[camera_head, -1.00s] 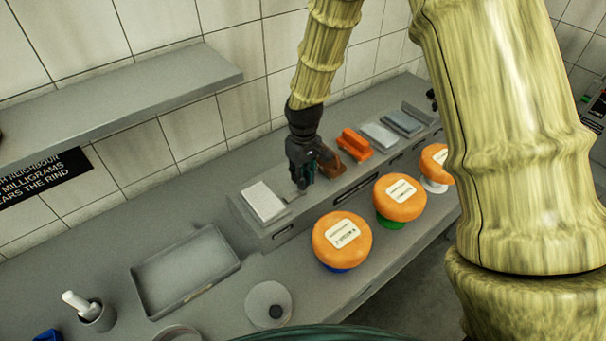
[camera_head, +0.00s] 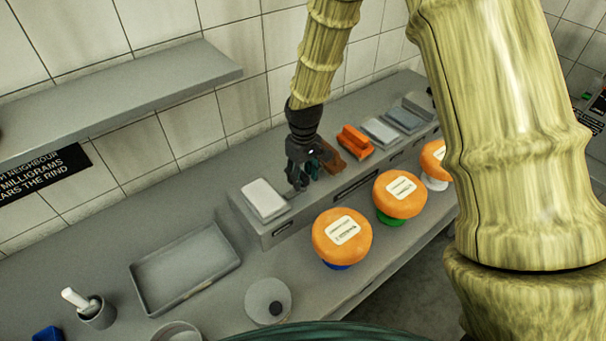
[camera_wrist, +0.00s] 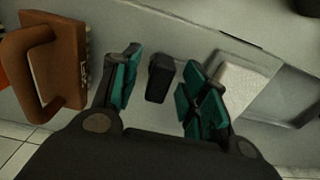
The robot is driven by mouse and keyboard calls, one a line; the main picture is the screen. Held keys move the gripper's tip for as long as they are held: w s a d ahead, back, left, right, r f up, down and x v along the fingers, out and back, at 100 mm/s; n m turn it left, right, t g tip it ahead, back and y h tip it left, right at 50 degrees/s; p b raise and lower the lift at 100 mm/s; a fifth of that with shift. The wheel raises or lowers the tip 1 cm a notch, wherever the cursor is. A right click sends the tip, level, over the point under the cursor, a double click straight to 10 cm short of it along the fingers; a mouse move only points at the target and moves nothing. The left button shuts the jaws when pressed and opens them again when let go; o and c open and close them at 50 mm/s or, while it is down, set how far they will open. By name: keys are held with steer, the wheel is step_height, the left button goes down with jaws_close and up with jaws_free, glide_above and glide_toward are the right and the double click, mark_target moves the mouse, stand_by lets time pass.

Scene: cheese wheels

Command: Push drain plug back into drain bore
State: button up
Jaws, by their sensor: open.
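My gripper (camera_head: 302,182) is open over the raised grey ledge, between a white block and a brown handled block. In the wrist view my gripper (camera_wrist: 163,66) has its teal-padded fingers apart, one on each side of a small upright black piece (camera_wrist: 160,80). Gaps show between this piece and both fingers. I cannot tell whether it is the drain plug or a tool's handle. A pale grey disc (camera_head: 254,292) with a dark round centre (camera_head: 276,308) lies on the bench front. I cannot tell whether that centre is a bore or a plug.
The brown block (camera_wrist: 42,68) is left of my fingers, the white block (camera_wrist: 240,86) right. The ledge also bears an orange handled block (camera_head: 355,140) and grey pads (camera_head: 380,131). Orange-topped pieces (camera_head: 342,238) stand in front. An empty tray (camera_head: 186,268) and a cup (camera_head: 97,312) stand left.

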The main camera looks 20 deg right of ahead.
mark_target(304, 175)
step_height(304, 175, up, 12)
stand_by(0.7)
steer(key=shift+s+d, duration=0.1)
